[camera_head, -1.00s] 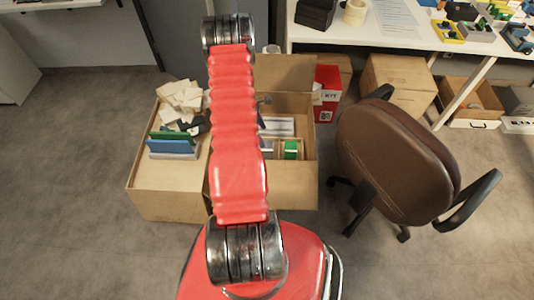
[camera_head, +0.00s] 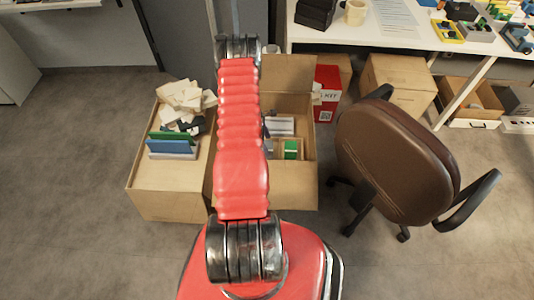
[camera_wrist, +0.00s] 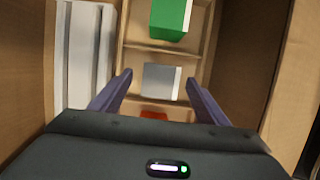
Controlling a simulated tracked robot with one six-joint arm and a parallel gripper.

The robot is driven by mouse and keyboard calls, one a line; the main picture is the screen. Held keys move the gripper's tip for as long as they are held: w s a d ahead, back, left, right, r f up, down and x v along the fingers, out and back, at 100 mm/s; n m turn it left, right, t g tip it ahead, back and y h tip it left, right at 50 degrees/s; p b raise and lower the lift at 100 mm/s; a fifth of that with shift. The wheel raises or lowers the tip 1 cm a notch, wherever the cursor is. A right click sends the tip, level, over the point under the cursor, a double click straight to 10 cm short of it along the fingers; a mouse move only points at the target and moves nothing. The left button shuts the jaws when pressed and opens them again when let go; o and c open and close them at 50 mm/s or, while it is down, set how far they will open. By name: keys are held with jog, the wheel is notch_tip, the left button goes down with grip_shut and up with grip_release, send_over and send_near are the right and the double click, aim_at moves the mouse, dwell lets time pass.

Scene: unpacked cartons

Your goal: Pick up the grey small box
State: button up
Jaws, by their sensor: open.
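The grey small box (camera_wrist: 161,82) shows in the wrist view. It sits in a compartment of a divided cardboard tray (camera_wrist: 150,48), with a green box (camera_wrist: 170,18) in the compartment above it in the picture. My gripper (camera_wrist: 158,80) is open and empty, with its two purple-grey fingers spread to the left and right of the grey box. I cannot tell how far above the box the fingertips are. In the head view my red arm hides my gripper and the grey box; the green box (camera_head: 290,149) shows inside the open carton (camera_head: 308,150).
In the wrist view a red item (camera_wrist: 153,115) shows just below the grey box, partly hidden by my gripper. White long boxes (camera_wrist: 84,60) lie left of the tray. Carton walls stand close on both sides. A brown chair (camera_head: 395,160) stands right of the carton.

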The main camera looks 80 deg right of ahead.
jog(key=shift+s+f, duration=0.2)
jog(key=shift+f, duration=0.45)
jog(key=shift+x, duration=2.6)
jog(key=shift+a, duration=0.1)
jog(key=shift+c, duration=0.2)
jog(key=c, duration=1.2)
jog(key=shift+o, duration=0.2)
jog(key=shift+r, duration=5.05)
